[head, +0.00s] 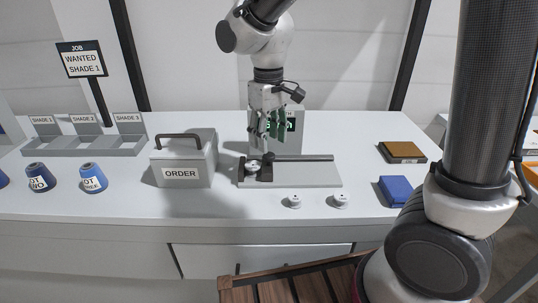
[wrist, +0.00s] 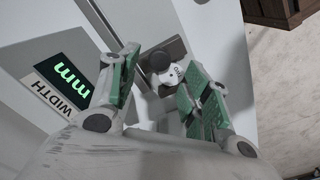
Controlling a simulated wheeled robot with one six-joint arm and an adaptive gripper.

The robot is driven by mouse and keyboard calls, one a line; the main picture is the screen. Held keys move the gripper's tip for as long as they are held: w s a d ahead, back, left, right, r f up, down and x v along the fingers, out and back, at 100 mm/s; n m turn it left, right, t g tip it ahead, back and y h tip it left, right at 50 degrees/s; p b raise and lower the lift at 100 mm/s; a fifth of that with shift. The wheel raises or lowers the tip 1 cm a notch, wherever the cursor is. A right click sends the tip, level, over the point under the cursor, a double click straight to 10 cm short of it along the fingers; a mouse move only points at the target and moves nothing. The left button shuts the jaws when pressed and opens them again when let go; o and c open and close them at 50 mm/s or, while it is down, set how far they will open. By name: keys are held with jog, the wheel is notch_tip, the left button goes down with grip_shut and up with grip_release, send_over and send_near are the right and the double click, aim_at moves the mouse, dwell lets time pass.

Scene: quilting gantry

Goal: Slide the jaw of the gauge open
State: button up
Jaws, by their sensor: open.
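The gauge is a grey base plate (head: 308,176) on the bench with a dark rail (head: 305,159) along its back. Its dark jaw (head: 267,168) sits near the left end, beside a small white disc (head: 253,169). Whether the fingers touch the knob cannot be told. A display (wrist: 66,76) reading mm WIDTH stands behind, partly hidden by my gripper.
A grey ORDER box (head: 182,160) with a handle stands left of the gauge. Two white discs (head: 294,201) (head: 341,201) lie in front. Blue (head: 395,190) and brown (head: 402,152) blocks lie right. Blue spools (head: 92,178), shade bins (head: 84,144) and a job sign (head: 81,60) stand left.

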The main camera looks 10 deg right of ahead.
aim_at(269, 154)
notch_tip(269, 154, down, 6)
jog(key=shift+r, duration=0.1)
